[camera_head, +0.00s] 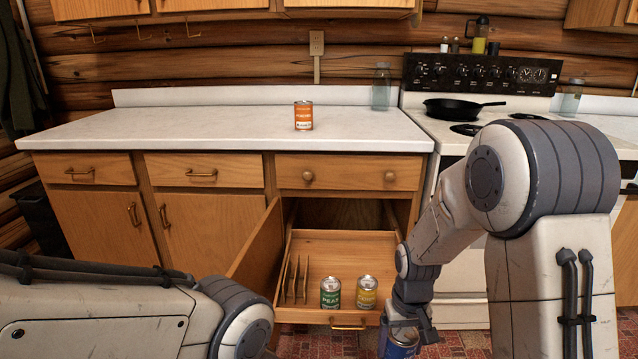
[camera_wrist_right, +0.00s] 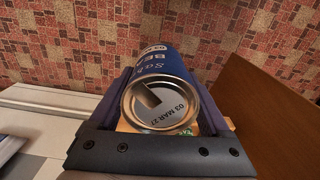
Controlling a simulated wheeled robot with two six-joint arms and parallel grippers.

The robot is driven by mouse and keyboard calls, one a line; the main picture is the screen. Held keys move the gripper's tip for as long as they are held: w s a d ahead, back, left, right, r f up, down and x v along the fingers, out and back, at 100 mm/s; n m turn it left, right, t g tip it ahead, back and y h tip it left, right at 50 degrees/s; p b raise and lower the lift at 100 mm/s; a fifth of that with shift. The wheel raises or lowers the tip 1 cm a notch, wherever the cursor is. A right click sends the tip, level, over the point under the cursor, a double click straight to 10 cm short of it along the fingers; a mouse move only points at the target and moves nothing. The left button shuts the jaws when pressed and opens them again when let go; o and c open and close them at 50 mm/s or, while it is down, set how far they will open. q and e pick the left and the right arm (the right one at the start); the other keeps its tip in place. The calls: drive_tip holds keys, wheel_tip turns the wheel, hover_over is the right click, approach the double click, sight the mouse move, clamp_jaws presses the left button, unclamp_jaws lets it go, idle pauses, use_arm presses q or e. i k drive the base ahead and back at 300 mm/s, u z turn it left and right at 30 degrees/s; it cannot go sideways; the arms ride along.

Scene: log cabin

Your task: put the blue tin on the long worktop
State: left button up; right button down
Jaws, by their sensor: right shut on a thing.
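The blue tin (camera_head: 397,346) is at the bottom of the head view, in my right gripper (camera_head: 408,322). In the right wrist view the blue tin (camera_wrist_right: 166,88) lies between the two dark fingers of my right gripper (camera_wrist_right: 160,100), its metal end towards the camera. The gripper is shut on it, beside the open drawer and above the floor. The long worktop (camera_head: 220,128) is white and runs along the back wall, with an orange tin (camera_head: 303,115) on it. My left arm shows at the lower left, but its gripper is out of view.
The pulled-out drawer (camera_head: 340,247) holds a green tin (camera_head: 330,293), a yellow tin (camera_head: 367,292) and upright dividers. An open cabinet door (camera_head: 256,248) stands left of it. The stove (camera_head: 455,130) carries a black pan (camera_head: 455,107). A glass jar (camera_head: 381,87) stands at the worktop's right end. The worktop's left half is clear.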

sight(353, 125)
drive_tip(key=u, duration=3.45)
drive_tip(key=k, duration=2.85)
drive_tip(key=z, duration=2.05)
drive_tip(key=i, duration=1)
drive_tip(key=u, duration=0.05)
